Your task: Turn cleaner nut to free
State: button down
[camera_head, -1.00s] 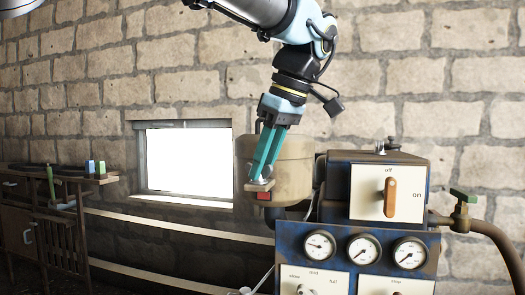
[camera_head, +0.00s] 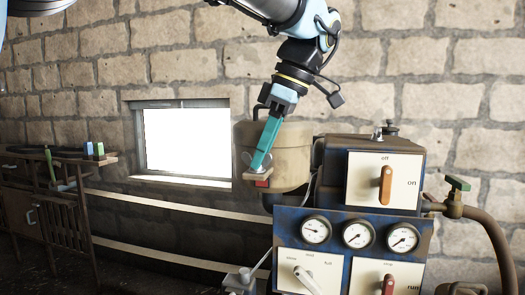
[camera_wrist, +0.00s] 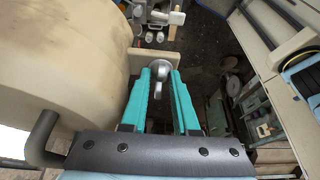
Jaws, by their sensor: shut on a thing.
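The cleaner nut (camera_wrist: 161,72) is a small silver piece with a rounded head and a narrow wing, on a beige bracket (camera_wrist: 151,60) beside the large beige canister (camera_wrist: 62,60). In the head view the canister (camera_head: 288,150) hangs left of the blue engine panel, and the bracket (camera_head: 250,176) has a red block (camera_head: 262,183) under it. My gripper (camera_wrist: 161,78) has its teal fingers on both sides of the nut, shut on it. In the head view my gripper (camera_head: 257,166) points down at the bracket, one finger mostly hiding the other; the nut is partly hidden there.
The engine panel (camera_head: 340,222) with gauges and levers stands to the right. A wooden bench (camera_head: 60,165) is far left. Open room lies left of the canister.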

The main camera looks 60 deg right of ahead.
jog(key=c, duration=0.7)
grip_release()
